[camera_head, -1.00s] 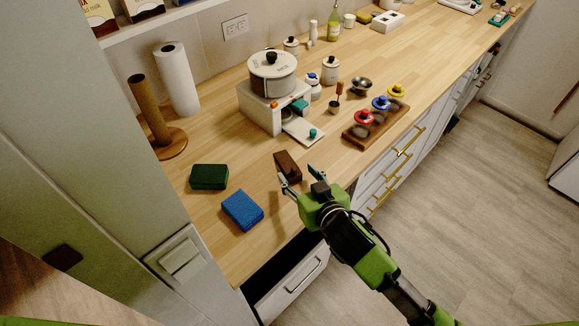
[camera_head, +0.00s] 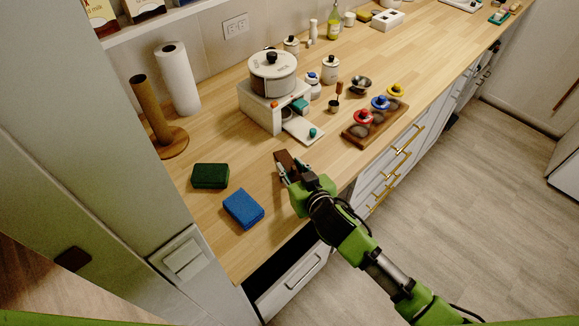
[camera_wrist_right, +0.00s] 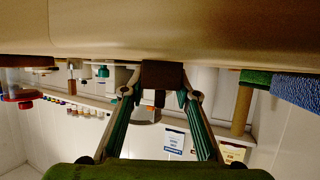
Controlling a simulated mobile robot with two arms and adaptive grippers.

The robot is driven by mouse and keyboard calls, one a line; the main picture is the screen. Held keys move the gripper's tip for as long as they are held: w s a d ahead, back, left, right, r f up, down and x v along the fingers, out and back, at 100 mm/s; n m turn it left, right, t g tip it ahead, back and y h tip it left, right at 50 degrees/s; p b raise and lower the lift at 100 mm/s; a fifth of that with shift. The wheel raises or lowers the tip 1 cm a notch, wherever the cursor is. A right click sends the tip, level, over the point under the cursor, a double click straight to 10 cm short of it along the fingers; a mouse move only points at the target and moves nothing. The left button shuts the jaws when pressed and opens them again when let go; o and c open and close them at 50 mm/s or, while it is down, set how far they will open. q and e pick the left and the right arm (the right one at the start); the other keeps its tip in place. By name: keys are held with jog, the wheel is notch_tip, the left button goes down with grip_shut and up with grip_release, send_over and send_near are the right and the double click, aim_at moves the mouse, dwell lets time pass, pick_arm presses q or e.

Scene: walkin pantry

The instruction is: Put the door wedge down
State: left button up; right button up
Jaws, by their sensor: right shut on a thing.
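The door wedge is a dark brown block (camera_head: 284,157) near the counter's front edge in the head view. My right gripper (camera_head: 292,168) is shut on it, with the fingers on either side of its near end. In the right wrist view, the door wedge (camera_wrist_right: 162,75) sits between the fingertips of my right gripper (camera_wrist_right: 162,92), close against the wooden counter surface, which fills the top of that view. The fingers hide part of the wedge. My left gripper is not in view.
On the wooden counter (camera_head: 250,245), a green sponge (camera_head: 210,176) and a blue sponge (camera_head: 243,208) lie left of the wedge. A white appliance with a pot (camera_head: 272,75) stands behind it. A wooden rack with colored knobs (camera_head: 372,125) is to the right. An open drawer (camera_head: 292,285) is below.

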jog(key=shift+r, duration=0.15)
jog(key=shift+r+b, duration=0.3)
jog(key=shift+r, duration=0.3)
jog(key=s+d+r+b, duration=0.1)
jog(key=s+r+b, duration=0.2)
jog(key=s+r, duration=1)
jog(key=d+f+n+g+y, duration=0.2)
jog(key=d+f+y, duration=0.1)
jog(key=d+f, duration=0.55)
jog(key=s+d+r+n+g+y, duration=0.2)
jog(key=s+d+r+n, duration=0.2)
jog(key=d+r, duration=0.5)
jog(key=shift+d+g, duration=0.3)
jog(key=shift+g, duration=0.1)
jog(key=shift+y, duration=0.3)
